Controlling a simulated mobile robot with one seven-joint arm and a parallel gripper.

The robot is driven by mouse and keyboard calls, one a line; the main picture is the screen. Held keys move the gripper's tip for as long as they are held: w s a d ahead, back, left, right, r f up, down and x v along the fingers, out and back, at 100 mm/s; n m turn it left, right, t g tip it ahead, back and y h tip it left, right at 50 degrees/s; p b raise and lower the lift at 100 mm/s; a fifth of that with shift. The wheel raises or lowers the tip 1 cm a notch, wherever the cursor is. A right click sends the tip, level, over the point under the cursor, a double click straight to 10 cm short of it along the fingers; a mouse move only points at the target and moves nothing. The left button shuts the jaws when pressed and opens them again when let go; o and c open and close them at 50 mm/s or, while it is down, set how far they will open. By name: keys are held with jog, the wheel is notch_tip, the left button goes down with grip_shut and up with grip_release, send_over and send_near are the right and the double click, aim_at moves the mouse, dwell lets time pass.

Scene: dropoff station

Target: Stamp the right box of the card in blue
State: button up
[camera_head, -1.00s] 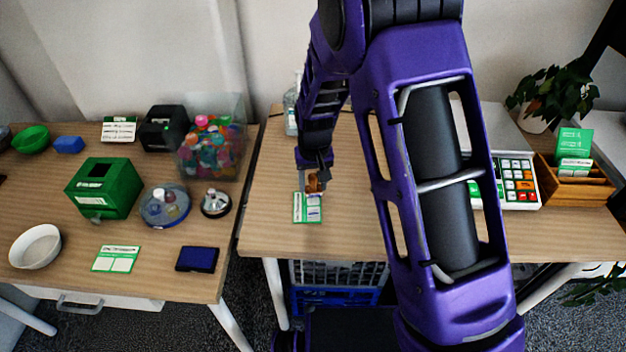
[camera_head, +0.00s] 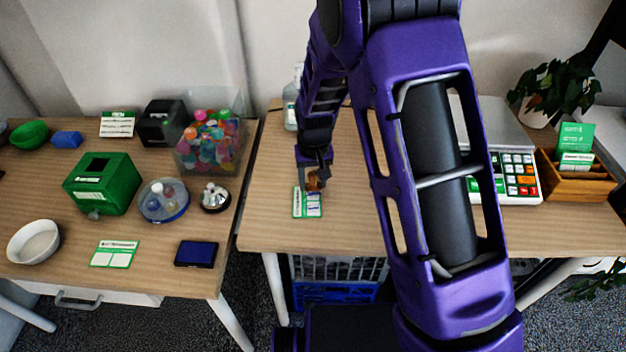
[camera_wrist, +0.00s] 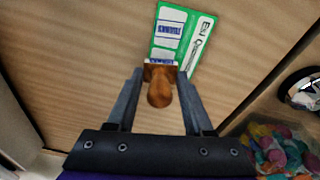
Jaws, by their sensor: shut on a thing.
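The card (camera_head: 300,205), white with a green header, lies on the middle table. My gripper (camera_head: 314,178) is over its far edge, shut on a wooden-handled stamp (camera_wrist: 160,90). In the wrist view the card (camera_wrist: 202,38) has its header on the right. The upper box there carries a blue mark (camera_wrist: 168,29). The stamp covers part of the lower box, and a strip of blue letters shows at its base. I cannot tell whether that strip is an imprint, or whether the stamp touches the card. A dark blue ink pad (camera_head: 196,254) lies on the left table.
The left table holds another card (camera_head: 114,254), a green box (camera_head: 103,185), a white bowl (camera_head: 34,242), a bell (camera_head: 215,198) and a clear bin (camera_head: 212,145). A keypad device (camera_head: 515,178) stands at right. Table around the card is clear; a gap separates the tables.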

jog(key=shift+s+f+b, duration=0.1)
jog(key=shift+f+b, duration=0.3)
jog(key=shift+f, duration=0.25)
dwell(1.1)
jog(key=shift+r+p, duration=2.35)
jog(key=shift+r, duration=1.25)
